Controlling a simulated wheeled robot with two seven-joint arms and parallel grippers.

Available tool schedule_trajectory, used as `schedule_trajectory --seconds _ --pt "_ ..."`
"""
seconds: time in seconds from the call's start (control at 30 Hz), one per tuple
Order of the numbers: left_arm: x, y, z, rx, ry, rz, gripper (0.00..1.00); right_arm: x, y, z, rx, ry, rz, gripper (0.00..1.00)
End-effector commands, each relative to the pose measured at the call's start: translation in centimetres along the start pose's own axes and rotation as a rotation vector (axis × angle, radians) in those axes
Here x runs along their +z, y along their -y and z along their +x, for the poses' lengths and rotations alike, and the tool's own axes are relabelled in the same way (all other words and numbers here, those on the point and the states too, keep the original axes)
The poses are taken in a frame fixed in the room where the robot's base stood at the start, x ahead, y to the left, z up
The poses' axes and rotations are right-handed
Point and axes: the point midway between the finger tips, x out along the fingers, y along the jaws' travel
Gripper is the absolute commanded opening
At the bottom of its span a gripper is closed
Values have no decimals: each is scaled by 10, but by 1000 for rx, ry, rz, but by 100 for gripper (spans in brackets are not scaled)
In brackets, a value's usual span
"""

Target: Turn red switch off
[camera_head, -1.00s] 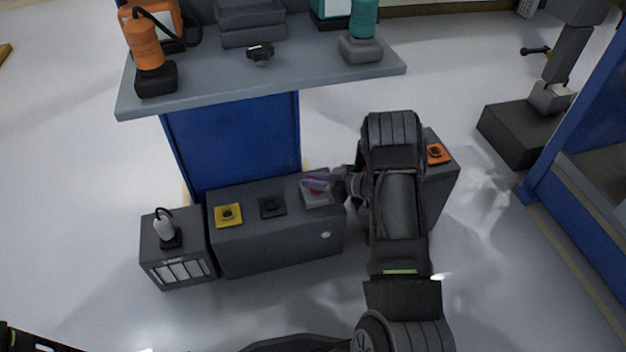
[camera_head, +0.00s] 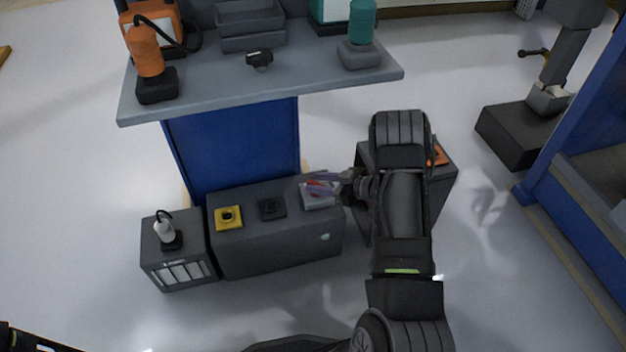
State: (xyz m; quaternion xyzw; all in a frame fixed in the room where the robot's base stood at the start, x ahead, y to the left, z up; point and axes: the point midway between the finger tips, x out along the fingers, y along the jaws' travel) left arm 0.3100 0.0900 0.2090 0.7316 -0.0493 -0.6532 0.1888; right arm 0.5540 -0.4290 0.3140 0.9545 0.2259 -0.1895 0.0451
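The red switch (camera_head: 316,184) sits on a light grey plate (camera_head: 318,202) at the right end of the low dark box's top. Only a bit of its red part shows, as the gripper covers the rest. My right gripper (camera_head: 318,185) reaches in from the right, low over this plate. Its two purple-grey fingers look apart, with red showing between them. I cannot tell whether they touch the switch. My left gripper is out of view; only a dark part of my own body shows at the bottom left.
The low dark box (camera_head: 278,243) also bears a yellow switch plate (camera_head: 229,224) and a black one (camera_head: 271,208). A smaller box (camera_head: 180,272) stands at its left. An orange-plated box (camera_head: 437,183) stands behind my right arm. A grey tabletop (camera_head: 220,88) overhangs behind.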

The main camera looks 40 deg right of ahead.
Motion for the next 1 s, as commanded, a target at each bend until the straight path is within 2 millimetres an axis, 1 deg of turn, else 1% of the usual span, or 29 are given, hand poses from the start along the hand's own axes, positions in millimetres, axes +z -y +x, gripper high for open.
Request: schedule_trajectory --seconds 0.03,0.1,0.2,0.3,0.4,1.0 --pt "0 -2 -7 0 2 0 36 -3 -1 -11 4 2 2 38" --pt "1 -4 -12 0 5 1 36 -4 -2 -24 4 1 2 38" --pt "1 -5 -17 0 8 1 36 -3 -1 -38 3 1 1 38" --pt "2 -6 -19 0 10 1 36 -1 -1 -46 2 0 1 38" --pt "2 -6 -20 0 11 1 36 -1 0 -49 0 -1 0 38" --pt "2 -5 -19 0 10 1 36 0 0 -48 1 0 0 38"
